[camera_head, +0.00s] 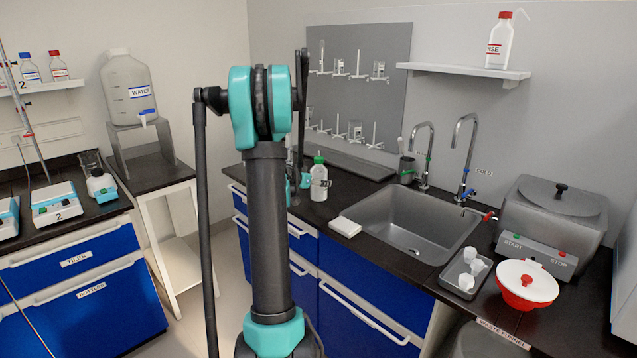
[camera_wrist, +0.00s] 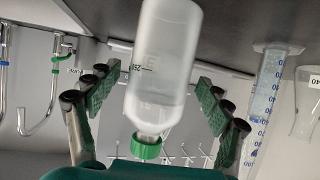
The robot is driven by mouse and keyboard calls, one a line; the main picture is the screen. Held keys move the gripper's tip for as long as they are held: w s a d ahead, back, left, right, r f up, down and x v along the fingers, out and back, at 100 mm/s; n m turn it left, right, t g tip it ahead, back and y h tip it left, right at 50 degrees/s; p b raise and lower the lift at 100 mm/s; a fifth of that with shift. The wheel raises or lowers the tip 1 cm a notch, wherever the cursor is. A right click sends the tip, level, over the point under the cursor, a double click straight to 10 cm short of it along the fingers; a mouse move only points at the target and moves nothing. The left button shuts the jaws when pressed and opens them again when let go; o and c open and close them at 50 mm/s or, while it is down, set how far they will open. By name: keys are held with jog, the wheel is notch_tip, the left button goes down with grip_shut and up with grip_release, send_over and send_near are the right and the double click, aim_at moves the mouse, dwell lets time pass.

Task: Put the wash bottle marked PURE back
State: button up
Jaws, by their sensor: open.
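A translucent wash bottle with a green cap (camera_head: 319,182) stands upright on the dark counter left of the sink. Its dark marking is too small to read in the head view. In the wrist view the same bottle (camera_wrist: 164,60) appears inverted, with its cap toward my gripper; only a letter like "E" and "250" are legible. My gripper (camera_wrist: 157,84) is open, its green-padded fingers on either side of the bottle with visible gaps. In the head view my arm hides most of the gripper. A second wash bottle (camera_head: 499,42), red-capped and marked "NSE" in part, stands on the wall shelf.
The wall shelf (camera_head: 450,70) has free room left of the red-capped bottle. The sink (camera_head: 400,222) and two taps (camera_head: 424,150) lie right of the green-capped bottle. A white block (camera_head: 345,227) sits at the sink's front-left edge. A pegboard (camera_head: 355,60) hangs behind.

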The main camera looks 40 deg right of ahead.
jog(key=v, duration=1)
jog(key=s+a+f+n+y, duration=0.4)
jog(key=s+a, duration=0.3)
jog(key=a, duration=0.7)
jog(key=s+a+f+n+y, duration=0.4)
jog(key=s+a+f+n, duration=0.1)
jog(key=a, duration=1)
jog(key=s+a+f+n+y, duration=0.4)
jog(key=s+a, duration=0.5)
jog(key=a, duration=0.5)
jog(key=shift+s+a+f+n+t+y, duration=0.15)
jog(key=shift+s+f+n+t+y, duration=0.2)
jog(key=shift+f+n, duration=0.55)
jog(key=shift+r, duration=0.1)
